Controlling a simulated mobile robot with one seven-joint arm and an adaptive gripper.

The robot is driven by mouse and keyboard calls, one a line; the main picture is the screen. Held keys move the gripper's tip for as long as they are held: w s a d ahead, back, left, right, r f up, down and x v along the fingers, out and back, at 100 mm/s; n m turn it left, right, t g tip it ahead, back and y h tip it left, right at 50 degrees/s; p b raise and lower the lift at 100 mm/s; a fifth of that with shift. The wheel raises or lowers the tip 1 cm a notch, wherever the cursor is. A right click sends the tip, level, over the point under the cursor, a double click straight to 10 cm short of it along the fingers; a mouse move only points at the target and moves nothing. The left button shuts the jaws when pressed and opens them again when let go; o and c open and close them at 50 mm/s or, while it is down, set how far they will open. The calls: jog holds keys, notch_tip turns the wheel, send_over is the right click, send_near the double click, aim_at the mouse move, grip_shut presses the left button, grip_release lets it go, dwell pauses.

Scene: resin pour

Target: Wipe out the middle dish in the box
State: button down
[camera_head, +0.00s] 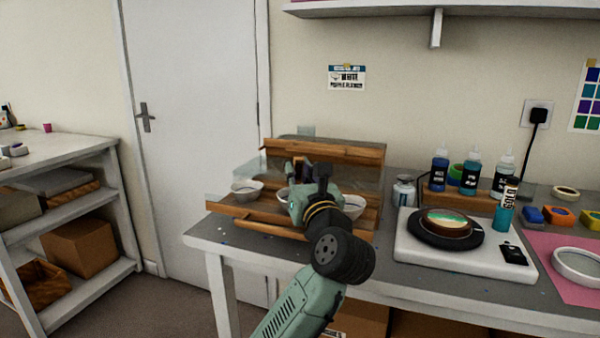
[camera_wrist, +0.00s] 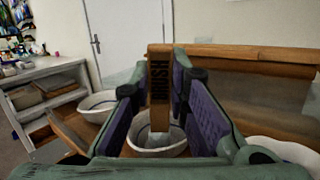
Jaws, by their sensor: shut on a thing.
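Three white dishes stand in a row in a wooden box with clear panels (camera_head: 345,152). The middle dish (camera_head: 282,196) is partly hidden behind my gripper (camera_head: 303,182). In the wrist view my gripper (camera_wrist: 161,85) is shut on a flat wooden tool (camera_wrist: 160,75) with dark lettering. The tool is upright, and its lower end is over or inside the middle dish (camera_wrist: 150,150); I cannot tell whether it touches the bottom. The left dish (camera_head: 246,190) and right dish (camera_head: 353,207) stand on either side.
A white scale (camera_head: 415,250) bearing a round black-rimmed piece (camera_head: 447,222) is right of the box. Several bottles (camera_head: 471,172) stand on a wooden stand behind it. A small jar (camera_head: 404,192) is close to the box's right side. A shelf (camera_head: 350,8) hangs above.

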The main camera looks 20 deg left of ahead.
jog(key=shift+s, duration=0.2)
notch_tip(320, 180, up, 7)
jog(key=p, duration=0.6)
jog(key=shift+r, duration=0.1)
jog(key=shift+f, duration=0.2)
jog(key=shift+n+g+h, duration=0.4)
jog(key=shift+n+g, duration=0.1)
jog(key=shift+g, duration=0.4)
jog(key=shift+w+a+f, duration=0.2)
jog(key=shift+f, duration=0.7)
jog(key=shift+w+a+f, duration=0.2)
jog(key=shift+w+f, duration=0.05)
jog(key=shift+f, duration=0.7)
jog(key=shift+w+a+f, duration=0.2)
jog(key=shift+f, duration=0.7)
jog(key=shift+f+b, duration=0.3)
jog(key=shift+f, duration=0.35)
jog(key=shift+w, duration=0.1)
